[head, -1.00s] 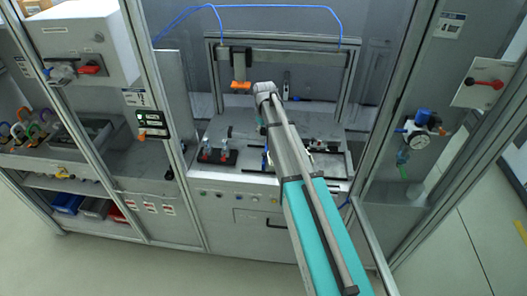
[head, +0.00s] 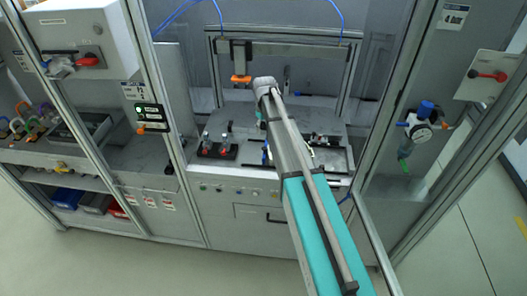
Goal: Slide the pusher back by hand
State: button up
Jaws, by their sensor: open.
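My arm reaches into the open machine bay. My gripper (head: 263,122) is mostly hidden behind my own arm, at the left edge of the forearm. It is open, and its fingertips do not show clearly. I cannot clearly pick out the pusher. A dark plate with small metal parts (head: 334,158) lies on the bay's worktop to the right of my arm, partly covered by it. An orange-tipped piece (head: 240,79) hangs from the bay's crossbeam, up and left of my wrist. Whether my gripper touches anything cannot be seen.
Two clamps on red and black bases (head: 216,147) stand on the worktop left of my arm. A small panel with an orange handle (head: 152,118) is at the left. Blue hoses hang above.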

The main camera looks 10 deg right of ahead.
aim_at(264, 148)
jog(key=shift+f+b, duration=5.8)
jog(key=shift+f, duration=0.25)
grip_shut()
